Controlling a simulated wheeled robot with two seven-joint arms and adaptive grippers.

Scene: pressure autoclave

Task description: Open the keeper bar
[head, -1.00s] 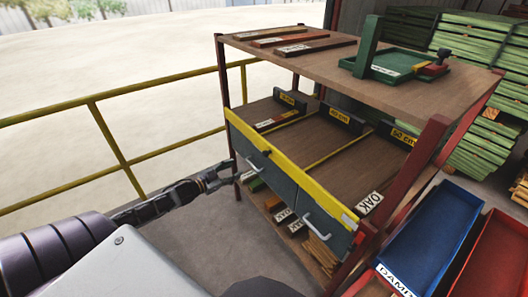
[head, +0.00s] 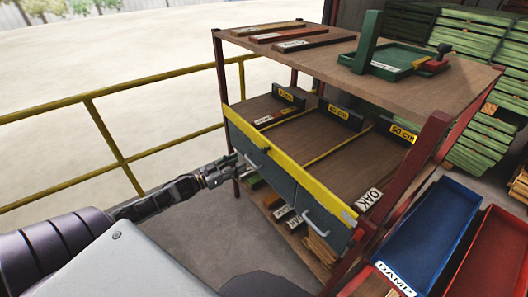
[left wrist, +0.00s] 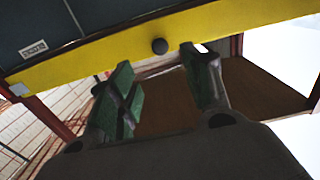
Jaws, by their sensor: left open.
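The yellow keeper bar (head: 300,176) runs along the front edge of the rack's middle shelf, above two grey drawer fronts. A small dark knob (head: 265,149) sits on it towards its left part; the bar also shows in the left wrist view (left wrist: 235,27), with the knob (left wrist: 159,46) near the middle. My left gripper (head: 238,162) is in front of the left drawer front, left of and a little below the knob. In the left wrist view its green-padded fingers (left wrist: 162,88) are apart with nothing between them. The knob lies beyond the fingertips, between their lines. My right gripper is not in view.
The rack's middle shelf (head: 335,165) has dividers marked in centimetres and a wood piece marked OAK (head: 368,199). A green fixture (head: 395,58) stands on top. A yellow railing (head: 100,126) is at left; blue (head: 428,235) and red (head: 490,262) bins are at right.

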